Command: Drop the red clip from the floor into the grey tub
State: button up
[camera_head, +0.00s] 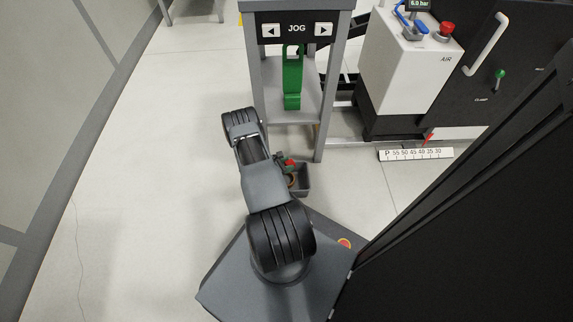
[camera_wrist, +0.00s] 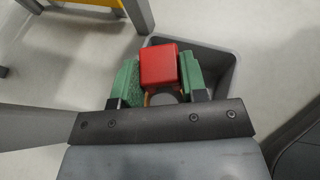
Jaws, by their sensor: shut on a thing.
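My gripper (camera_wrist: 160,78) is shut on the red clip (camera_wrist: 159,66), a block-like red piece held between its two green finger pads. In the head view the red clip (camera_head: 290,162) shows as a small spot beside my arm, which hides most of the gripper. The grey tub (camera_head: 304,180) stands on the floor just under and to the right of it. In the wrist view the tub's rim (camera_wrist: 232,62) shows behind and right of the clip. The clip overlaps the tub's opening in that view. The exact height above the tub cannot be told.
Something orange-tan (camera_wrist: 148,98) shows below the clip, partly hidden. A grey stand (camera_head: 318,120) with JOG buttons and a green hanging piece (camera_head: 293,78) rises behind the tub. A white AIR box (camera_head: 400,70) stands right of it. The floor to the left is clear.

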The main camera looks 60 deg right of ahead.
notch_tip(320, 180, down, 2)
jog(key=shift+f+b, duration=0.1)
jog(key=shift+b, duration=0.4)
jog(key=o, duration=1)
jog(key=shift+c, duration=0.2)
jog(key=p+v, duration=0.4)
jog(key=v, duration=1)
